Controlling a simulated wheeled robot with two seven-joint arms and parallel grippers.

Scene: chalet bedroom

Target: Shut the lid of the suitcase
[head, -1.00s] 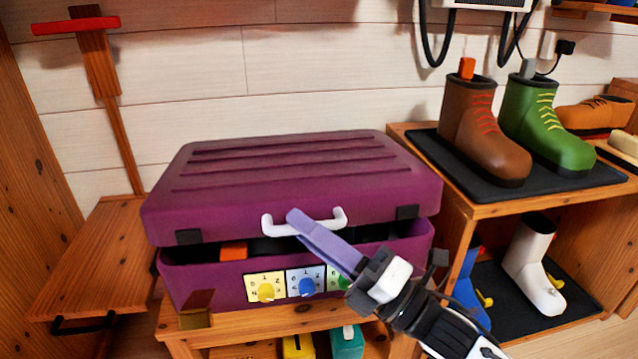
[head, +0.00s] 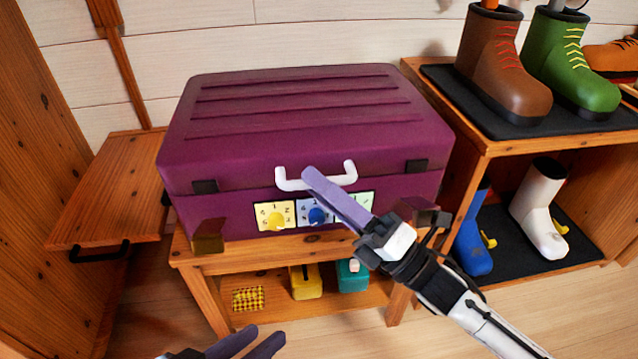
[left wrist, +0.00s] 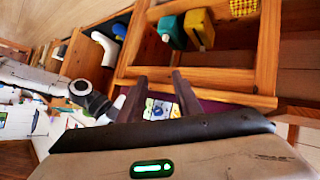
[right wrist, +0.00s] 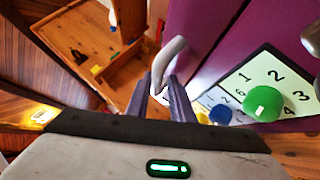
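The purple suitcase (head: 230,212) stands on a low wooden bench. Its ribbed lid (head: 310,130) lies down on the base, and no gap shows along the front seam. The white handle (head: 287,182) is on the lid's front edge. My right gripper (head: 310,175) is at the handle's middle, its fingers closed around the bar; the handle (right wrist: 172,52) shows between the fingers in the right wrist view. My left gripper (head: 255,345) is low in front of the bench, empty, its fingers apart. Part of the dial row is hidden behind my right gripper.
The bench (head: 190,262) has a lower shelf with a yellow object (head: 305,282) and a teal one (head: 352,280). A shoe rack (head: 490,145) with boots stands close on the right. A wooden seat (head: 105,200) is on the left. Floor in front is clear.

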